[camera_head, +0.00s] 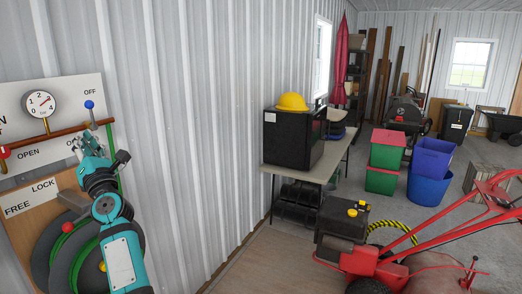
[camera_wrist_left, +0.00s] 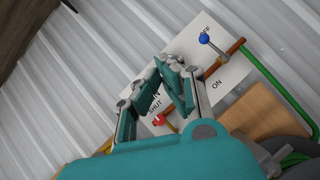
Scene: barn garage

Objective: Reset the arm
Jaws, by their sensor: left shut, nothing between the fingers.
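My left arm is teal and rises from the bottom left in the head view. Its gripper (camera_head: 84,143) is in front of the wall panel (camera_head: 70,92), just below the red-brown pipe (camera_head: 52,138). In the left wrist view the fingers (camera_wrist_left: 170,65) lean together, shut and empty, with the panel (camera_wrist_left: 232,70) behind them. A blue-knobbed lever (camera_head: 89,104) stands upright by the OFF label; it also shows in the wrist view (camera_wrist_left: 204,39). A red-handled lever (camera_head: 4,153) is at the left edge. I cannot tell whether the gripper touches anything. My right gripper is out of view.
A gauge (camera_head: 41,103) sits on the pipe. A hose reel (camera_head: 50,252) and FREE/LOCK board (camera_head: 40,197) are behind my arm. A table (camera_head: 300,172) with a black box (camera_head: 290,138) and yellow helmet (camera_head: 292,101) stands along the wall. A red machine (camera_head: 400,262) occupies the lower right.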

